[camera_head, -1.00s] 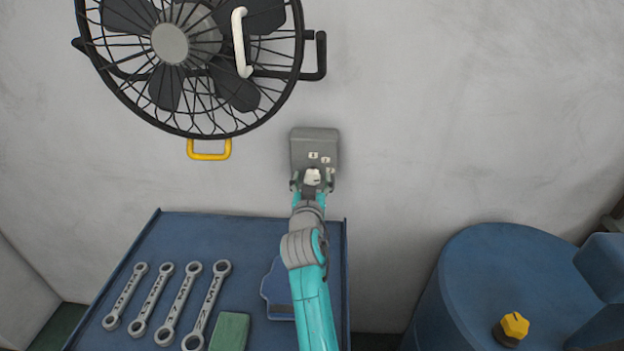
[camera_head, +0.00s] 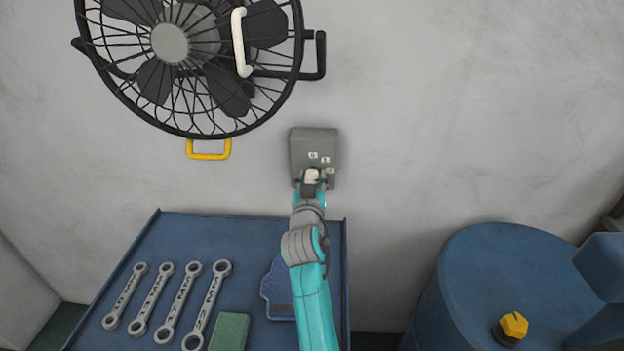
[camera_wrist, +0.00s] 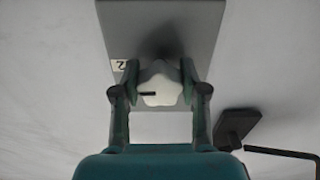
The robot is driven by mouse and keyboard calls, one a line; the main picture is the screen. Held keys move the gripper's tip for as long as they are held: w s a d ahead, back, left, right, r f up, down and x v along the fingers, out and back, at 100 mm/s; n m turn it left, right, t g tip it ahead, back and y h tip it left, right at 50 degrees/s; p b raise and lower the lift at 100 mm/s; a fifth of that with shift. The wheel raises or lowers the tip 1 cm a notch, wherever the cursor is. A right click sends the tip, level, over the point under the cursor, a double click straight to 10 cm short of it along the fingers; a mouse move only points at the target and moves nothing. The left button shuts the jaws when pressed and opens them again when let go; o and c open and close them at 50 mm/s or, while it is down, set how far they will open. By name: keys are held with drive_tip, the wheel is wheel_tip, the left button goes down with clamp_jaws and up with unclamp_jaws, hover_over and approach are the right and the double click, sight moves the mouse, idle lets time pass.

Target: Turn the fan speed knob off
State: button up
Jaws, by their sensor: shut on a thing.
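The fan speed control box (camera_head: 314,145) is a grey box on the wall, below and right of the fan. It bears small white number labels. The knob (camera_wrist: 162,84) is white and lobed, with a dark pointer mark that points left in the wrist view. My gripper (camera_wrist: 160,82) is shut on the knob, one finger on each side. In the head view my gripper (camera_head: 312,181) covers the lower part of the box and much of the knob. One label (camera_wrist: 118,65) shows left of the knob in the wrist view; the other labels are hidden there.
The black caged fan (camera_head: 170,44) hangs upper left, with a white handle (camera_head: 240,40) and a yellow handle (camera_head: 209,155). Below is a blue tray (camera_head: 160,228) with several wrenches and a green block (camera_head: 229,332). A blue drum (camera_head: 500,260) stands right.

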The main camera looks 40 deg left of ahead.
drive_tip(key=n, duration=0.4)
drive_tip(key=shift+n, duration=0.3)
drive_tip(key=n, duration=0.4)
drive_tip(key=shift+d, duration=0.1)
drive_tip(key=n, duration=0.5)
drive_tip(key=shift+r, duration=0.1)
drive_tip(key=shift+n, duration=1.9)
drive_tip(key=o, duration=1.2)
drive_tip(key=shift+c, duration=0.2)
drive_tip(key=shift+r, duration=0.1)
drive_tip(key=v, duration=1.2)
